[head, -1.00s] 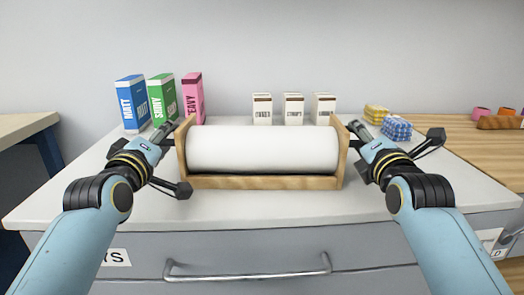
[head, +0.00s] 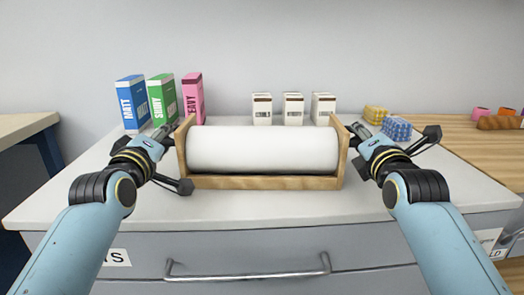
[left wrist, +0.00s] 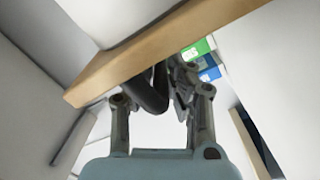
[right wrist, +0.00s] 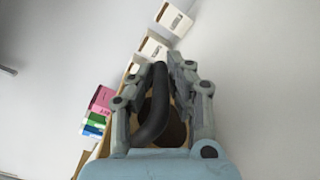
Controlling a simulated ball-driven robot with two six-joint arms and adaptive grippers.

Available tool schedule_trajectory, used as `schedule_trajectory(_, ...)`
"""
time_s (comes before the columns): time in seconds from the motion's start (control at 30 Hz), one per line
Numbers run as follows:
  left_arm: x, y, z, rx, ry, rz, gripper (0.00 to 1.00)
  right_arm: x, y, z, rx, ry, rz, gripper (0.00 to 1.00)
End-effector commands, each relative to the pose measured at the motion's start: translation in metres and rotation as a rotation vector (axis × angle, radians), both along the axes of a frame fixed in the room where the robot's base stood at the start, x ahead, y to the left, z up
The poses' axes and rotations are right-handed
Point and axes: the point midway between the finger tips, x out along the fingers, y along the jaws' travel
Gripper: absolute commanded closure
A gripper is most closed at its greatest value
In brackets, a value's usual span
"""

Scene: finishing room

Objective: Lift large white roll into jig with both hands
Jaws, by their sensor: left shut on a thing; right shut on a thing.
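The large white roll (head: 263,149) lies level in a wooden jig (head: 264,182), between its two upright end boards and above its front rail. I cannot tell what bears the roll's ends. My left gripper (head: 172,133) is at the left end board; in the left wrist view its fingers (left wrist: 165,85) are shut around a black curved handle (left wrist: 148,92). My right gripper (head: 353,131) is at the right end board; in the right wrist view its fingers (right wrist: 160,85) are shut on a matching black handle (right wrist: 152,115). What the handles are fixed to is partly hidden.
Blue (head: 132,103), green (head: 162,98) and pink (head: 193,98) boxes stand behind at the left. Small white cartons (head: 293,108) stand behind the roll. Yellow (head: 375,114) and blue checked (head: 397,129) blocks lie at the right. The white worktop's front strip (head: 265,213) is clear.

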Motion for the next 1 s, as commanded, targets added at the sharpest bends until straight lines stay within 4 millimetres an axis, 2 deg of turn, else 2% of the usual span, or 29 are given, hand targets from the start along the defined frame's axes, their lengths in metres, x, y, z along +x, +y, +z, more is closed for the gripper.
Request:
schedule_trajectory(0.23, 0.000, 0.001, -0.002, 0.002, 0.004, 0.000, 1.00, 0.000, -0.001, -0.002, -0.003, 0.004, 0.000, 1.00)
schedule_trajectory(0.47, 0.000, 0.001, 0.005, 0.002, -0.004, 0.001, 1.00, 0.000, -0.001, 0.006, -0.003, -0.004, -0.001, 1.00)
schedule_trajectory(1.0, 0.001, 0.001, 0.065, 0.003, -0.029, 0.002, 1.00, 0.001, -0.001, 0.065, -0.004, -0.029, -0.001, 1.00)
